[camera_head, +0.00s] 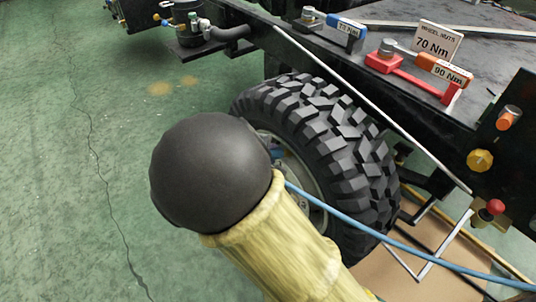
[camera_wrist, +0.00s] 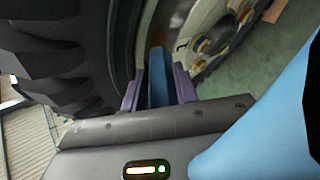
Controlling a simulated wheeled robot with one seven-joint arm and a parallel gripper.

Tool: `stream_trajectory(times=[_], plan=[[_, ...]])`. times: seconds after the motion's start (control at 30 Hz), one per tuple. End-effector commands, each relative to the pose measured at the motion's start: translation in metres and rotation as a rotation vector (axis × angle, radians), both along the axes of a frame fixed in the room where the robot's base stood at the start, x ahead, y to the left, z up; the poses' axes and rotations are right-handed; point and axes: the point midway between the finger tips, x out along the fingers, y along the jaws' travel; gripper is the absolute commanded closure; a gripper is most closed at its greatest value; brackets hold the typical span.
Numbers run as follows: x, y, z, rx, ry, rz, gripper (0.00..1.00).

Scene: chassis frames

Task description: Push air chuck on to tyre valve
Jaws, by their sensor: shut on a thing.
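In the wrist view the two purple fingers of my gripper (camera_wrist: 157,90) are shut on the air chuck (camera_wrist: 158,74), a narrow blue piece with a brownish tip. The chuck points up the picture toward the pale wheel rim (camera_wrist: 205,22), beside the tyre (camera_wrist: 60,45). I cannot make out the tyre valve, nor whether the chuck touches it. In the head view the big tyre (camera_head: 335,125) stands upright; my dark round joint and yellow-sleeved arm hide the gripper and most of the rim. A blue hose (camera_head: 400,235) runs from behind my arm to the lower right.
Torque wrenches, including a red one (camera_head: 415,77), lie on the dark chassis top (camera_head: 490,55) beside a "70 Nm" sign (camera_head: 437,42). A thin pale rod (camera_head: 370,105) slants past the tyre. Knobs sit on the right panel (camera_head: 500,135). Green floor (camera_head: 60,170) is clear at left.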

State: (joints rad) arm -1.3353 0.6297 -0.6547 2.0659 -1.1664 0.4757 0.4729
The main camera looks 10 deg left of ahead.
Motion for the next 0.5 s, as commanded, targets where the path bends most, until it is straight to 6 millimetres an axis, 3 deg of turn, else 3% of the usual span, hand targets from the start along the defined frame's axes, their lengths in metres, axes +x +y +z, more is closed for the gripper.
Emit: stream_trajectory(times=[0.13,0.17,0.27,0.5], plan=[[0.0022,-0.0017,-0.0023,0.001,0.0,-0.001,1.0],[0.002,-0.0014,-0.0013,0.001,0.0,0.001,0.65],[0.0019,-0.0014,-0.0011,0.0,0.0,0.0,0.45],[0.0016,-0.0015,-0.0015,0.0,0.0,0.0,0.45]])
